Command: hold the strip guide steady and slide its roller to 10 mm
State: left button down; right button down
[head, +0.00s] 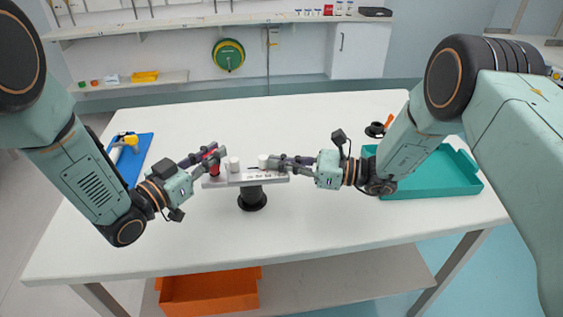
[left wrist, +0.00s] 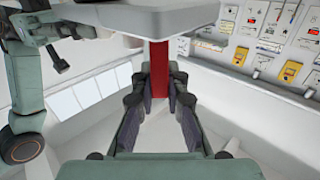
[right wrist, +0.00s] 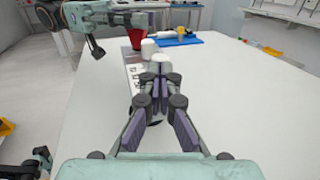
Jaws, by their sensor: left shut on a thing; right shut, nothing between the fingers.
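The strip guide is a light grey bar (head: 246,180) with scale markings on a black round stand (head: 252,199). Two white rollers stand on it, one near the middle (head: 234,164) and one further right (head: 263,161); they also show in the right wrist view (right wrist: 149,48). A red grip (left wrist: 158,72) is at the bar's left end. My left gripper (head: 214,158) is shut on this red grip. My right gripper (head: 280,163) is shut and empty at the bar's right end, close beside the right roller; I cannot tell whether it touches. The scale's reading is too small to tell.
A teal tray (head: 440,190) is on the table's right, with a small black holder (head: 376,130) behind it. A blue mat (head: 133,165) with a yellow-and-white tool lies at the left. An orange bin (head: 208,292) is below the table. The table's front is clear.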

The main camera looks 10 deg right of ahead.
aim_at(264, 171)
jog(key=shift+a, duration=2)
pick_arm(q)
jog(key=shift+d, duration=0.15)
pick_arm(e)
jog(key=shift+d, duration=0.1)
jog(key=v, duration=1.4)
jog(key=shift+w+d, duration=0.1)
jog(key=shift+w, duration=0.05)
pick_arm(q)
jog(key=c, duration=1.3)
grip_release()
jog(key=shift+a, duration=0.2)
